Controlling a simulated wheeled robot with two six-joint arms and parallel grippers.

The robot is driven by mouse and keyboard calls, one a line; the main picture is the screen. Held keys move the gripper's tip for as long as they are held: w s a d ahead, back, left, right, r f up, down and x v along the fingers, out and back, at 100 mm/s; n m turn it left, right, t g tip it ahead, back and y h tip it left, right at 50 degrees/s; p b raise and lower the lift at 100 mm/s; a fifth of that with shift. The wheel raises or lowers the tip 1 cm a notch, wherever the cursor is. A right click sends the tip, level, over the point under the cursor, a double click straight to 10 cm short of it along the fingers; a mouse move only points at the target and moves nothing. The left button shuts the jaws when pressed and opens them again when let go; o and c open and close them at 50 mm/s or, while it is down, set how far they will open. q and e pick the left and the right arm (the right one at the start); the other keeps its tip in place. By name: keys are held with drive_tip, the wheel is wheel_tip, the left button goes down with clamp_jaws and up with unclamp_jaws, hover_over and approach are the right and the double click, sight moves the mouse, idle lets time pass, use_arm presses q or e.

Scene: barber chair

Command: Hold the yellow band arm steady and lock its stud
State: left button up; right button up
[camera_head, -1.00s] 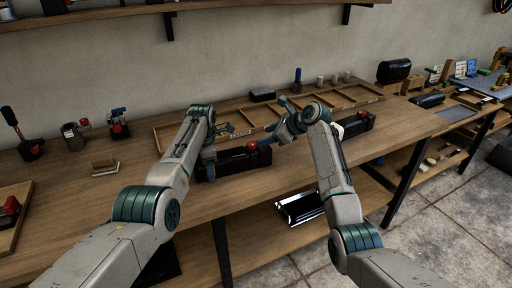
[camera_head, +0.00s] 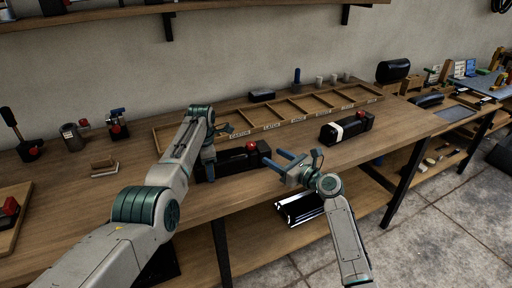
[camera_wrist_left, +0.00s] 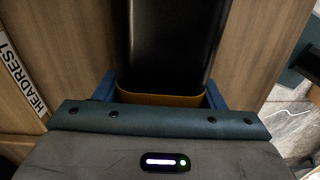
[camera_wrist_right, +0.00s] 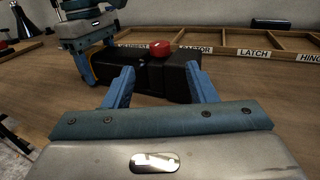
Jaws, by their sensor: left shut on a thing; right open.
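The yellow band arm is a black block (camera_head: 232,162) lying on the bench, with a red stud (camera_head: 251,146) on top near its right end. Its yellow band (camera_wrist_left: 165,99) shows in the left wrist view. My left gripper (camera_head: 208,177) is shut on this arm near its left end. My right gripper (camera_head: 275,157) is open and empty, just off the arm's right end, with its fingers pointing at it. In the right wrist view, the red stud (camera_wrist_right: 160,48) shows beyond and between the open fingers. The jaws partly hide the band.
A second black arm with a white band (camera_head: 336,132) and red stud lies to the right. A labelled wooden divided tray (camera_head: 270,122) lies behind. Hand tools and a red-topped clamp (camera_head: 117,128) stand at the left. The bench's front edge is close to my right gripper.

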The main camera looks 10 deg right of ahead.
sight(252, 147)
drive_tip(key=x, duration=0.9)
drive_tip(key=shift+w+a, duration=0.15)
drive_tip(key=c, duration=1)
drive_tip(key=shift+o, duration=0.2)
drive_tip(key=shift+s+a+f+m+t+h, duration=0.1)
drive_tip(key=shift+a+m+t+h, duration=0.05)
drive_tip(key=shift+m+t+h, duration=0.6)
drive_tip(key=shift+s+a+m+t+h, duration=0.15)
drive_tip(key=shift+m+t+h, duration=0.3)
drive_tip(key=shift+h, duration=0.5)
drive_tip(key=shift+a+m+t+h, duration=0.2)
drive_tip(key=shift+m+t+h, duration=0.2)
drive_tip(key=shift+m+h, duration=1.4)
drive_tip(key=shift+h, duration=0.6)
